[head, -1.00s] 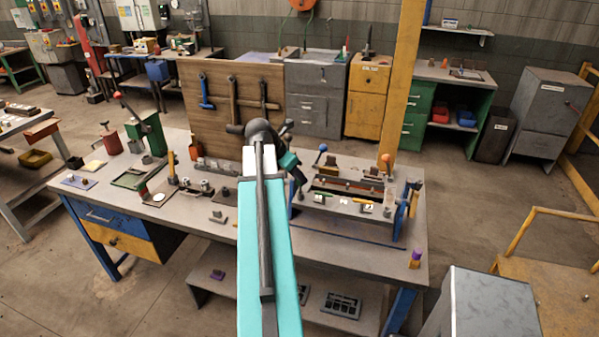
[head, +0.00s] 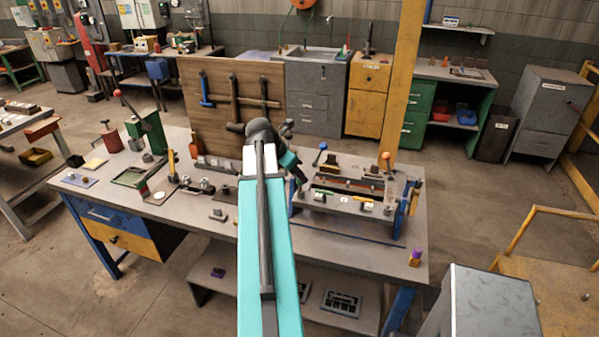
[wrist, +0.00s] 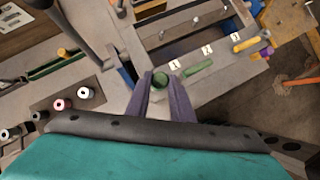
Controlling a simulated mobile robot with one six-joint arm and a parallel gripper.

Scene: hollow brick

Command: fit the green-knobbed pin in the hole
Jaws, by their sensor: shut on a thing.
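My gripper (wrist: 161,95) is shut on the green-knobbed pin (wrist: 160,80) in the wrist view. The round green knob shows between the two grey-purple fingertips; the pin's shank is hidden below it. A green bar-shaped piece (wrist: 198,68) lies just right of the fingers, on the grey fixture (wrist: 220,70) with small white number labels. In the head view the same fixture (head: 345,203) stands on the right half of the bench, and my arm reaches to its left end. The gripper's tips and the pin are too small to make out there. I cannot tell which hole belongs to the pin.
Yellow pieces (wrist: 247,44) lie farther right on the fixture. Levers with a blue knob (head: 322,146) and an orange knob (head: 386,156) rise behind it. A dark block with round pieces (wrist: 82,93) is left of the gripper. A purple-topped block (head: 415,256) stands at the bench's right corner.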

